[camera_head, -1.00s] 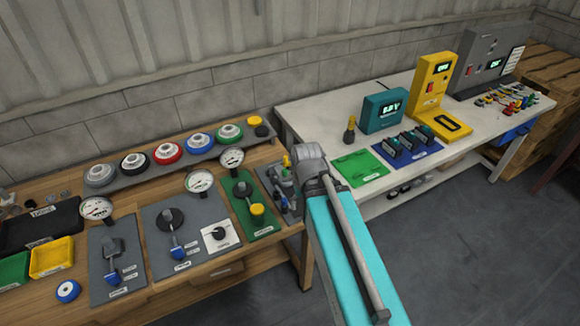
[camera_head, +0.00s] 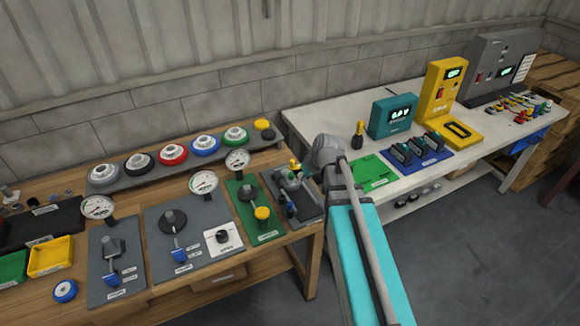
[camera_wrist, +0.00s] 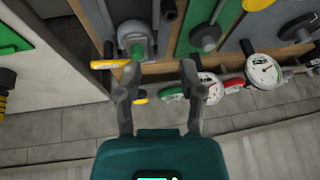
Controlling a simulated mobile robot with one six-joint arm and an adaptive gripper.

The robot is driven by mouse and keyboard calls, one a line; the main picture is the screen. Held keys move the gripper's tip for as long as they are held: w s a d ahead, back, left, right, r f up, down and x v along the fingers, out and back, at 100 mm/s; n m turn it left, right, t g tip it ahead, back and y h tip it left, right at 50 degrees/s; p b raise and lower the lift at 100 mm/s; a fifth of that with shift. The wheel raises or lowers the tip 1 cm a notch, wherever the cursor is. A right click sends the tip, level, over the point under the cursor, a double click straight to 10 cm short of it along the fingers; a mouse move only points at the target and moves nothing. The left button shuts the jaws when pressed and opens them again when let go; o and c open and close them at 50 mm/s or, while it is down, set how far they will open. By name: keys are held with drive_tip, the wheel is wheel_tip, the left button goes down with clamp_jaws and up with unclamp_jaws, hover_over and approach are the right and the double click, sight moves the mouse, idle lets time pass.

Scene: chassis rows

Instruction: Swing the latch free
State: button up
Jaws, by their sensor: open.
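A grey fitting (camera_head: 292,182) with a yellow-topped part (camera_head: 295,164) stands on the grey plate (camera_head: 310,208) at the right end of the wooden bench. In the wrist view the fitting (camera_wrist: 136,38) has a green part in it, and a yellow handle (camera_wrist: 108,64) lies sideways at its end. This handle looks like the latch, but I cannot be sure. My gripper (camera_wrist: 160,76) is open and empty, its left fingertip close to the handle's right end. I cannot tell whether they touch. In the head view my arm hides the gripper.
A green plate with a yellow knob (camera_head: 262,214) and gauges (camera_head: 237,160) are left of the fitting. Coloured round dials (camera_head: 173,153) line the back shelf. The white table (camera_head: 325,120) with a teal meter (camera_head: 392,115) stands right. Grey floor (camera_head: 450,250) in front is clear.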

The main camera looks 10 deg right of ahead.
sight(293, 160)
drive_tip(key=w+d+n+t+y+b, duration=0.1)
drive_tip(key=w+d+n+t+b, duration=0.1)
drive_tip(key=w, duration=0.8)
drive_tip(key=shift+d+r+t, duration=0.35)
drive_tip(key=shift+d+t, duration=0.55)
drive_tip(key=shift+d, duration=0.2)
drive_tip(key=shift+w+a+f, duration=0.1)
drive_tip(key=shift+w, duration=0.05)
drive_tip(key=shift+b+x, duration=4.95)
drive_tip(key=shift+x, duration=1.8)
drive_tip(key=shift+a, duration=0.1)
clamp_jaws()
